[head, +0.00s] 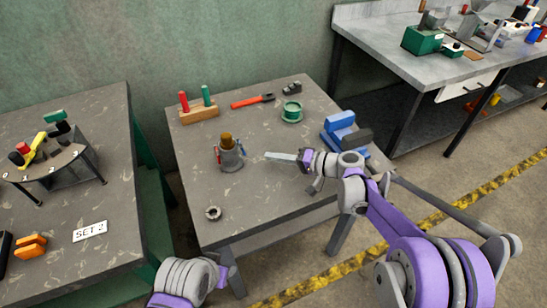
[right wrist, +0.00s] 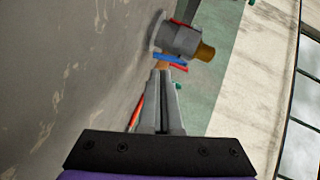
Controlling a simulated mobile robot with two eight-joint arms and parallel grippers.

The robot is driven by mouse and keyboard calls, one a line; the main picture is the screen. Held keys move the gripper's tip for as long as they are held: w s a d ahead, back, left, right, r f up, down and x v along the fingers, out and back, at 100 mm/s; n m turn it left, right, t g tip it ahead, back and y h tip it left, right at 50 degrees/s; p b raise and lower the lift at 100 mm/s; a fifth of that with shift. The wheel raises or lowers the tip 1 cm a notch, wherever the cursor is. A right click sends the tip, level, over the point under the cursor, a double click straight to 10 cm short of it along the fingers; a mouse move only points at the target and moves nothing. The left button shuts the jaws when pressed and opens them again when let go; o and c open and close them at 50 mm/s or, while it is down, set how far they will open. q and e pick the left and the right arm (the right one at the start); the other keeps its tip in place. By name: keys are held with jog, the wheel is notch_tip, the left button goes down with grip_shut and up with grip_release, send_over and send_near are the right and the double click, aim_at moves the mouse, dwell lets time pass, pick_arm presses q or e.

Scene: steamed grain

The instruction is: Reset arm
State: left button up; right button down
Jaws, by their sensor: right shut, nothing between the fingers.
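My right gripper (head: 268,155) is over the middle table, its fingers pointing left toward a grey cylindrical holder with a brown top (head: 230,155). A gap shows between the fingertips and the holder. In the right wrist view the fingers (right wrist: 164,75) are together with nothing between them. The holder (right wrist: 180,40), with its red and blue side pieces, appears just beyond the tips there. My right arm reaches in from the lower right. A grey and purple part of my left arm shows at the bottom left of the head view; its gripper is out of view.
The middle table (head: 265,185) also holds a wooden block with red and green pegs (head: 199,112), a red-handled tool (head: 253,101), a green round part (head: 291,112), blue blocks (head: 340,122) and a grey ring (head: 213,213). Side tables stand left and back right.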

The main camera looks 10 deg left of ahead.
jog(key=shift+s+d+r, duration=0.2)
jog(key=shift+d, duration=0.2)
jog(key=shift+s+d+r, duration=0.15)
jog(key=shift+s+d, duration=0.05)
jog(key=shift+d, duration=0.15)
jog(key=shift+w+a, duration=0.1)
jog(key=shift+a, duration=0.3)
pick_arm(q)
jog(key=shift+d+r, duration=0.15)
jog(key=shift+r, duration=0.2)
